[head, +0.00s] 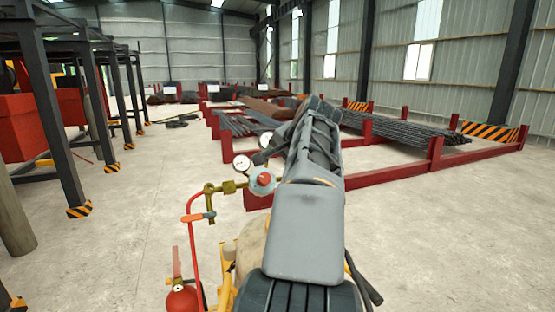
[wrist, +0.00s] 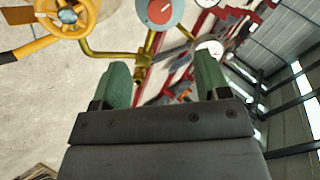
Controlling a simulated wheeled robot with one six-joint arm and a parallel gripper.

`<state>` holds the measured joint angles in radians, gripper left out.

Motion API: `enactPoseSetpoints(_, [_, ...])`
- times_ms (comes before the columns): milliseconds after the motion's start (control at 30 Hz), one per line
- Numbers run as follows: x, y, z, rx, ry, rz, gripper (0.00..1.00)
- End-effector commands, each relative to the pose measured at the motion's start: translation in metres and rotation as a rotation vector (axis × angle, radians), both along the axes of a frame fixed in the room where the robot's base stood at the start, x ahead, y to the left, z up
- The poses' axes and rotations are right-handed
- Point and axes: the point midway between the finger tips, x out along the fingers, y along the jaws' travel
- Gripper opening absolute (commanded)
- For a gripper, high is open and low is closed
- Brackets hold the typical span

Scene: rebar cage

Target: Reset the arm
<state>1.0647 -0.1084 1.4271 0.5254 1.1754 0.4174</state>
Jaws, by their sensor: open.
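My arm (head: 308,225) rises through the middle of the head view and reaches away from me. In that view its gripper end cannot be made out clearly. In the wrist view my gripper (wrist: 164,75) shows two green fingertips spread wide apart with nothing held. A brass pipe fitting (wrist: 146,62) appears beyond and between the fingers, and I cannot tell how far off it is. A grey-blue regulator with a red knob (wrist: 159,13) shows just above the gap. A yellow handwheel (wrist: 85,11) is at the upper left of the wrist view.
Left of my arm stand a pressure gauge (head: 242,162), a brass valve (head: 229,187), a red hose (head: 190,232) and a red fire extinguisher (head: 182,297). Red racks with rebar bundles (head: 400,128) lie beyond. Dark steel posts (head: 57,130) stand at left. Concrete floor (head: 450,240) is clear at right.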

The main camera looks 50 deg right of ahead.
Motion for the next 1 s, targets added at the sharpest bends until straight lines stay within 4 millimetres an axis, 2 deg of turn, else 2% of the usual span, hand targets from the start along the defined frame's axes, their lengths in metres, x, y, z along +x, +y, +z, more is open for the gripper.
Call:
enactPoseSetpoints(333, [0.002, 0.003, -0.002, 0.0, 0.005, 0.008, 0.69])
enactPoseSetpoints(467, [0.017, 0.03, -0.019, -0.019, 0.051, 0.089, 0.69])
enactPoseSetpoints(567, [0.034, 0.075, -0.049, -0.057, 0.127, 0.228, 0.69])
enactPoseSetpoints(600, [0.04, 0.098, -0.064, -0.08, 0.166, 0.299, 0.69])
enactPoseSetpoints(733, [0.044, 0.175, -0.117, -0.182, 0.289, 0.557, 0.69])
enactPoseSetpoints(800, [0.038, 0.212, -0.146, -0.247, 0.349, 0.697, 0.69])
enactPoseSetpoints(900, [0.022, 0.257, -0.184, -0.344, 0.42, 0.89, 0.69])
enactPoseSetpoints(1000, [0.003, 0.289, -0.217, -0.433, 0.474, 1.055, 0.69])
